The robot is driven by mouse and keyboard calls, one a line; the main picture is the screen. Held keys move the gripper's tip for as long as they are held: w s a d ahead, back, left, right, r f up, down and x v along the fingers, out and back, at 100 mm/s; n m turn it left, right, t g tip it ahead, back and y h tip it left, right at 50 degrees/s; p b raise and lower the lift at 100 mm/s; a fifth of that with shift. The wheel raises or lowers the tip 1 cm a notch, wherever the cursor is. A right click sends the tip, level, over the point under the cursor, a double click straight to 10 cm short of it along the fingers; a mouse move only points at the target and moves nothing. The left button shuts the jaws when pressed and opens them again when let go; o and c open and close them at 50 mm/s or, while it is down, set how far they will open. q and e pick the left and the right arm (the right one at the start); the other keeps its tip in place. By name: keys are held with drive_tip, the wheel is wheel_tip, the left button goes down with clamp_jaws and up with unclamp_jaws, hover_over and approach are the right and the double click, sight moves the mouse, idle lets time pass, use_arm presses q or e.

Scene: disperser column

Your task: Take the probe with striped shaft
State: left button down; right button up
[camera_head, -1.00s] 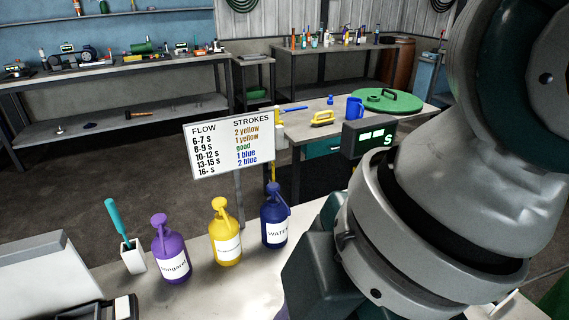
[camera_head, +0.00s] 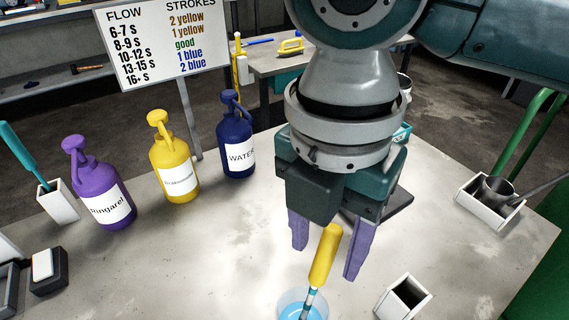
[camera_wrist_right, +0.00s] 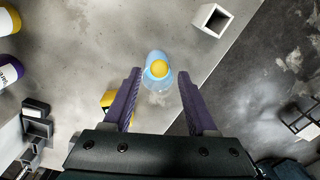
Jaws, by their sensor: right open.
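The probe (camera_head: 323,256) has a yellow handle and a shaft with light and dark bands. It stands tilted in a clear cup of blue liquid (camera_head: 303,308) at the bottom of the head view. My right gripper (camera_head: 328,262) is open above the cup, its two purple fingers on either side of the yellow handle in that view. In the right wrist view the yellow handle end (camera_wrist_right: 158,69) shows over the blue cup, ahead of and between the open fingers (camera_wrist_right: 161,88). Whether a finger touches the handle cannot be told. My left gripper is not in view.
Purple (camera_head: 100,190), yellow (camera_head: 174,165) and blue (camera_head: 236,145) bottles stand at the left. A teal-handled tool (camera_head: 20,150) sits in a white holder. An empty square holder (camera_head: 405,297) is right of the cup. A sign (camera_head: 158,45) stands behind.

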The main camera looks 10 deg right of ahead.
sight(324, 253)
wheel_tip(324, 253, down, 4)
drive_tip(key=shift+r, duration=0.1)
clamp_jaws()
idle(0.5)
